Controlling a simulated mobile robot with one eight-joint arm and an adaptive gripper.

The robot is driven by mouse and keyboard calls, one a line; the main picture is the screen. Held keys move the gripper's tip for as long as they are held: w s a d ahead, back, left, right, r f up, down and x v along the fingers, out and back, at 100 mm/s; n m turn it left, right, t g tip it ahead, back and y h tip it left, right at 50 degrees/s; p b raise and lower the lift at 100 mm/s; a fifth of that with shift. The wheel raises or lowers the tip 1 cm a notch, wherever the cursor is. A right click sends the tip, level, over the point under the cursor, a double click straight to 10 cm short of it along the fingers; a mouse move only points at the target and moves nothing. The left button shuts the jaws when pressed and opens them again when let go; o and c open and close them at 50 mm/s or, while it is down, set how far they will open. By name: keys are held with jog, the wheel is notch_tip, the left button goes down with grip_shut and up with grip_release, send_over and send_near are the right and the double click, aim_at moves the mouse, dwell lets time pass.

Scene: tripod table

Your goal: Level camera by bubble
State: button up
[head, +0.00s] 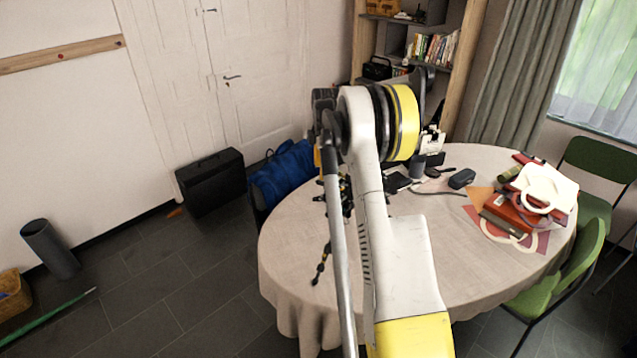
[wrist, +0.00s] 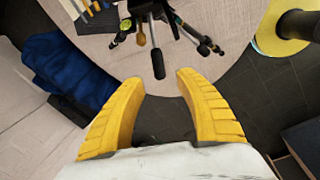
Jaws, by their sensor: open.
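A black tripod (wrist: 150,8) stands on the round table (wrist: 105,45) at the top of the wrist view. Its dark pan handle (wrist: 158,64) points down the picture, towards my gripper. A small yellow-green spot (wrist: 122,33) beside the tripod head may be the bubble level; I cannot read it. A brownish knob (wrist: 140,36) sits near it. The camera cannot be made out. My gripper (wrist: 158,82) is open and empty, its yellow fingers just short of the handle's end. In the head view my arm hides much of the tripod; a black leg (head: 322,263) shows at left.
The table's right side holds a heap of bags and books (head: 520,205); a dark case (head: 462,179) and small items lie behind. Green chairs (head: 560,280) stand at right. A blue bag (head: 283,172) and black case (head: 210,181) are left of the table.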

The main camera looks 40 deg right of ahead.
aim_at(321, 183)
jog(key=f, duration=0.4)
jog(key=w+f, duration=0.1)
jog(key=f, duration=0.1)
jog(key=shift+d+f+b, duration=0.2)
jog(key=shift+f+b, duration=0.1)
grip_shut()
